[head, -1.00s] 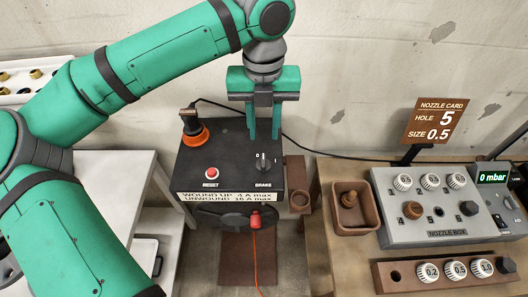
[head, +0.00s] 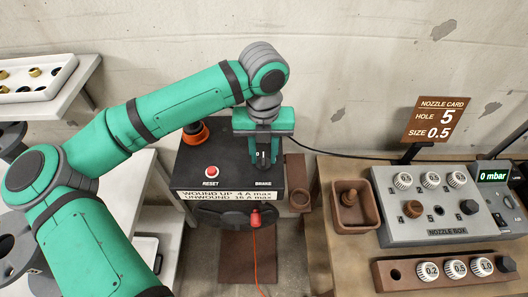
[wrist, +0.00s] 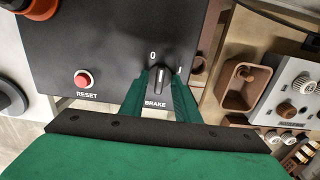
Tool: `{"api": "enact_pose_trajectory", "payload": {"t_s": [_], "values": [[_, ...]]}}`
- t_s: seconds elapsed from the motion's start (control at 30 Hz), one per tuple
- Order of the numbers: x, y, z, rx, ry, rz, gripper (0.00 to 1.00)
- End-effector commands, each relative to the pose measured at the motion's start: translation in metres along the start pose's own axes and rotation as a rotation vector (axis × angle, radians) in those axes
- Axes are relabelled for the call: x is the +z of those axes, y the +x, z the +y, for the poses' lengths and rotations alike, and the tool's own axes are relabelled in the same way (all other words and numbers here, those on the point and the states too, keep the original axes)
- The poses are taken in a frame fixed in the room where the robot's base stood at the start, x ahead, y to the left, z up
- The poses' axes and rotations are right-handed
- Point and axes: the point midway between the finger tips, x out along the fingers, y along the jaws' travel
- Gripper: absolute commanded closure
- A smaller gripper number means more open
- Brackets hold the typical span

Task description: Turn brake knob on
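The brake knob (wrist: 160,78) is a small dark grip with a light mark on top of the black control box, above the word BRAKE. A "0" is printed just above it in the wrist view, and the grip stands roughly upright in that picture. My gripper (wrist: 160,88) is open, with one green finger on each side of the knob. I cannot tell whether the fingers touch it. In the head view my gripper (head: 264,160) comes down from above onto the box's right part, and its fingers partly hide the knob.
On the box (head: 200,165) are a red reset button (head: 211,171) and an orange-collared plug (head: 194,131). A hand wheel with a red handle (head: 256,217) is on its front. A brown tray (head: 352,208) and the grey nozzle box (head: 440,232) stand to the right.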

Motion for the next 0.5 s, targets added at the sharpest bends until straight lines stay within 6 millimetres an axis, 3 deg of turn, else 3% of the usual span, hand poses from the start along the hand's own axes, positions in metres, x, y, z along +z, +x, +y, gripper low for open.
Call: {"api": "enact_pose_trajectory", "payload": {"t_s": [0.13,0.27,0.5], "values": [[0.0000,-0.0001,-0.0004,0.000,0.001,0.000,0.71],[0.0000,-0.0002,-0.0013,0.000,0.002,0.000,1.00],[0.0000,-0.0003,-0.0016,0.000,0.007,0.000,1.00]]}}
